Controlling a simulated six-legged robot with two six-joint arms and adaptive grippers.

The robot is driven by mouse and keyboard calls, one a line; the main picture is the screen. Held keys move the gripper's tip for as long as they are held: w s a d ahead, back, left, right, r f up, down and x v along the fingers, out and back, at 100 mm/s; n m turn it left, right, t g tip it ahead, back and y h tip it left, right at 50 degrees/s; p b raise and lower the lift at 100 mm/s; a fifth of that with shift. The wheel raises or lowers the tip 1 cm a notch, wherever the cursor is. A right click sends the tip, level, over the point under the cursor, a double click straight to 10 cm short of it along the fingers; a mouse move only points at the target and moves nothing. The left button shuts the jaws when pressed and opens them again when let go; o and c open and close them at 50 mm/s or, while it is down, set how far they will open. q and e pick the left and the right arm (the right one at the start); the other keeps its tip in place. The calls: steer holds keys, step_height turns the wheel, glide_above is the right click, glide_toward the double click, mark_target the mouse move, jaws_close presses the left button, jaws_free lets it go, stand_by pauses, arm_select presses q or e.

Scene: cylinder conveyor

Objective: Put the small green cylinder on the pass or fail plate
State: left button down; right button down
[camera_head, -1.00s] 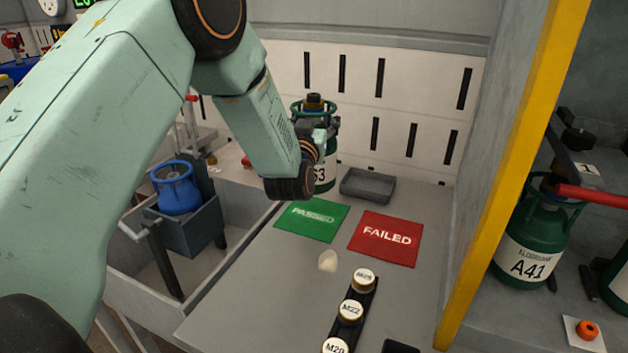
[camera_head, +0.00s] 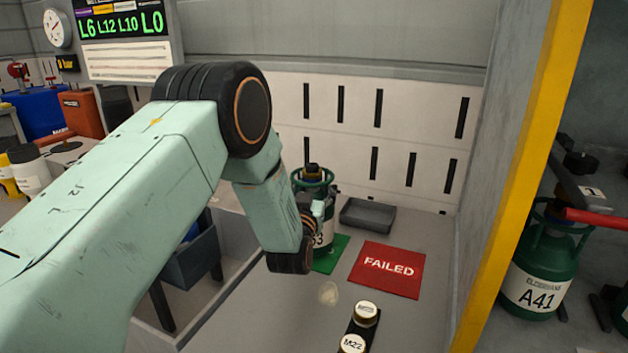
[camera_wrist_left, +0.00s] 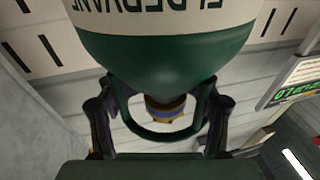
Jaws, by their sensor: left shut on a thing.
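The small green cylinder (camera_head: 326,231) with a white label is upright in the head view, partly hidden behind my left arm. My left gripper (camera_head: 317,207) is shut on it near its top collar. In the left wrist view the cylinder (camera_wrist_left: 165,48) appears upside down, with my left gripper's fingers (camera_wrist_left: 158,115) on both sides of its collar. The cylinder is over the green pass plate (camera_head: 343,244), which it and my arm mostly cover. I cannot tell whether its base touches the plate. The red fail plate (camera_head: 387,270) is bare, to the right. My right gripper is not in view.
A grey tray (camera_head: 367,214) lies behind the plates. Another green cylinder, A41 (camera_head: 537,270), stands right of the yellow-edged wall (camera_head: 525,160).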

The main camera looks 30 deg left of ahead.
arm_select(q)
steer(key=shift+r, duration=0.3)
steer(key=c, duration=0.8)
jaws_free()
steer(key=shift+s+f, duration=0.1)
steer(key=shift+f, duration=0.2)
steer(key=o, duration=0.4)
steer(key=shift+d, duration=0.1)
steer(key=shift+c, duration=0.2)
steer(key=shift+o, duration=0.9)
steer(key=shift+r, duration=0.25)
steer(key=p+v, duration=0.1)
steer(key=v, duration=1.1)
